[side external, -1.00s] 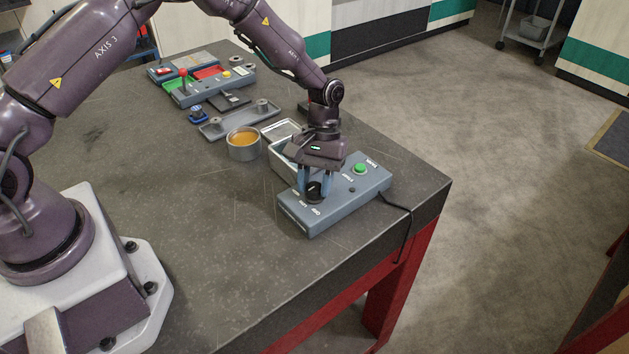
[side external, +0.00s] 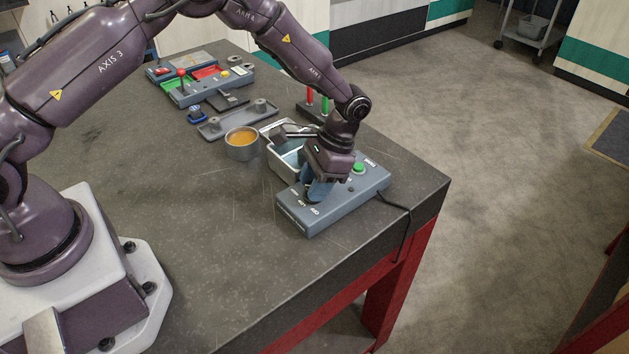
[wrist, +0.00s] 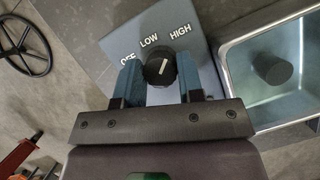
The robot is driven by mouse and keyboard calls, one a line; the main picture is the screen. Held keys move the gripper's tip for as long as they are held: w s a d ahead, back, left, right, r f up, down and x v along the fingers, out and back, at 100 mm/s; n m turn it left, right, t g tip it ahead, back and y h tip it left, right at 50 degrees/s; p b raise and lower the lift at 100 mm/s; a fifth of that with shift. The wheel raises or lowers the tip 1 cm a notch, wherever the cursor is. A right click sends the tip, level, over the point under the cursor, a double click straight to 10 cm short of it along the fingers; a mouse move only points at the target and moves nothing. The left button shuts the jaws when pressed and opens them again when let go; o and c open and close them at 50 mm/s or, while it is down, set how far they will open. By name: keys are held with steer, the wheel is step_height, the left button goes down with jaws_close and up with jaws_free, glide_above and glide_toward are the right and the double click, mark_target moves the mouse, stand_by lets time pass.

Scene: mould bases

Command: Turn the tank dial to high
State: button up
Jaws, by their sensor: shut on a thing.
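The tank dial (wrist: 158,72) is a round black knob with a white pointer mark, on a grey-blue control box (side external: 340,203). OFF, LOW and HIGH are printed around it. In the wrist view the mark points up and slightly right, toward HIGH. My gripper (side external: 318,190) is over the dial end of the box. Its blue fingers stand on either side of the dial in the wrist view and are shut on it. In the side view the fingers hide most of the dial.
A green button (side external: 359,168) is on the same box. A metal tank (side external: 279,166) stands right behind it, with a dark round thing (wrist: 271,70) inside. A cup of orange liquid (side external: 242,143) is to the left. A cable hangs over the table edge. The front left table is clear.

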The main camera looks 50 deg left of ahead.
steer(key=shift+m+t+y, duration=0.3)
steer(key=shift+m+y, duration=0.1)
steer(key=shift+m, duration=0.7)
steer(key=o, duration=0.9)
steer(key=v, duration=1.3)
steer(key=shift+d+f, duration=0.1)
